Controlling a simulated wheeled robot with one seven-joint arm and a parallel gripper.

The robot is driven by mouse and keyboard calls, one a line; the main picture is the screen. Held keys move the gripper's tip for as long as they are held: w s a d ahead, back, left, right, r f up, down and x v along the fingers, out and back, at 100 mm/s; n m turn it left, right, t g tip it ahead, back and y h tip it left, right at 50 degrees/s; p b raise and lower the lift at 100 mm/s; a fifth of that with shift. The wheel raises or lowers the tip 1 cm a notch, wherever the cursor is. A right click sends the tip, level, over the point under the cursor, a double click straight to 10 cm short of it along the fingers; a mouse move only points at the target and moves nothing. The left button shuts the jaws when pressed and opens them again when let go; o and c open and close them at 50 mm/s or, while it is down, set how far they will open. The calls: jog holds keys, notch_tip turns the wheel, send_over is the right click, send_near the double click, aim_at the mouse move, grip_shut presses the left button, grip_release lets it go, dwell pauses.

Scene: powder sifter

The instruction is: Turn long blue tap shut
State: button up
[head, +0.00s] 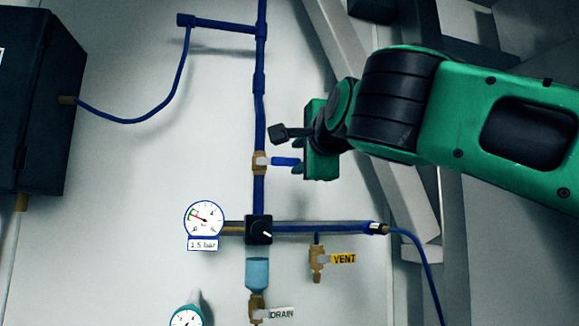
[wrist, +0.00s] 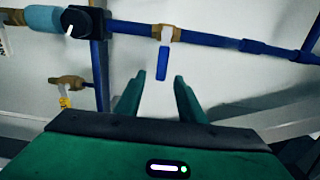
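The long blue tap has a brass body (head: 259,162) on the vertical blue pipe and a blue lever (head: 287,161). In the head view the lever points right, crosswise to the pipe. In the wrist view the blue lever (wrist: 162,63) hangs from the brass body (wrist: 166,33) toward my gripper, crosswise to the pipe. My gripper (head: 303,160) is just right of the lever's free end in the head view. In the wrist view its two green fingers (wrist: 156,88) stand apart with nothing between them. The lever's end lies just beyond the gap; no contact shows.
Below are a pressure gauge (head: 204,218), a black knob (head: 259,230), a VENT valve (head: 317,262) and a DRAIN valve (head: 257,306). A dark box (head: 35,100) is at left. Grey beams (head: 385,130) stand behind my arm.

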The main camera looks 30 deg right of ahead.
jog(key=shift+v, duration=2.05)
jog(key=d+f+n+g, duration=0.3)
jog(key=f, duration=0.8)
jog(key=d+f+n+g+y, duration=0.1)
jog(key=d+f+n+g, duration=0.2)
jog(key=f, duration=0.9)
jog(key=d+f+n+g, duration=0.2)
jog(key=d+f+g, duration=0.15)
jog(key=f, duration=0.75)
jog(key=s+f+n+g+y, duration=0.2)
jog(key=s+f+n+g, duration=0.1)
jog(key=s+f, duration=0.6)
jog(key=s+f+n+g+y, duration=0.2)
jog(key=s+f+n+g, duration=0.2)
jog(key=s+f, duration=0.5)
notch_tip(320, 180, down, 6)
jog(key=shift+a+f+g, duration=0.15)
jog(key=shift+a+g, duration=0.3)
jog(key=shift+g, duration=0.1)
